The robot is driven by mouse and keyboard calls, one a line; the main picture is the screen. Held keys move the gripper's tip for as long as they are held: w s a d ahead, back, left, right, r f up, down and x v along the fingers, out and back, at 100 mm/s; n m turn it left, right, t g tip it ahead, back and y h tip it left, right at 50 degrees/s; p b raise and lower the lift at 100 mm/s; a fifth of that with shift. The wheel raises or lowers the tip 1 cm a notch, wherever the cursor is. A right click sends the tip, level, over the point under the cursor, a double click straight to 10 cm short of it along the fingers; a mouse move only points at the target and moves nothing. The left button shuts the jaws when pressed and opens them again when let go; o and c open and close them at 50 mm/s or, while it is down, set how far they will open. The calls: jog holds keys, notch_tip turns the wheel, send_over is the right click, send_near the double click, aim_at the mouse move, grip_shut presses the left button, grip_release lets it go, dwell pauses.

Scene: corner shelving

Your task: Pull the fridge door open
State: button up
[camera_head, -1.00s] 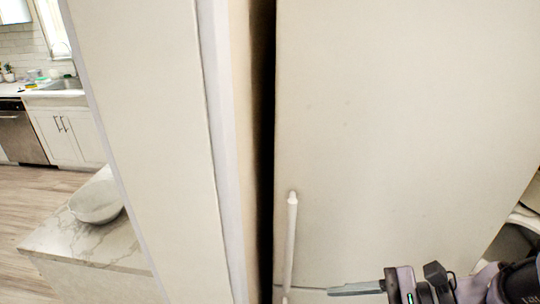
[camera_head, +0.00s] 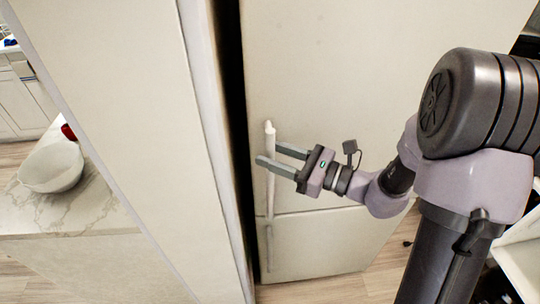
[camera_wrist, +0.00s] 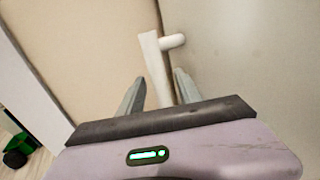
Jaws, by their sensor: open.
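The fridge is a cream-white unit with an upper door (camera_head: 350,60) and a lower door (camera_head: 330,245), both looking shut. A white vertical bar handle (camera_head: 270,135) runs down the left edge of the upper door. A second handle (camera_head: 268,247) is on the lower door. My gripper (camera_head: 273,157) is open, with its fingers on either side of the upper handle in the head view. In the wrist view the upper handle (camera_wrist: 157,65) passes between the two open fingers (camera_wrist: 156,90). I cannot tell whether the fingers touch it.
A tall pale panel (camera_head: 120,100) stands left of the fridge, with a dark narrow gap between. A marble-topped counter (camera_head: 90,215) with a white bowl (camera_head: 52,167) is at far left. Wooden floor (camera_head: 335,290) shows below the fridge.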

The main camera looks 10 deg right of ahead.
jog(key=shift+w+a, duration=0.25)
jog(key=shift+a, duration=0.1)
grip_shut()
dwell(1.2)
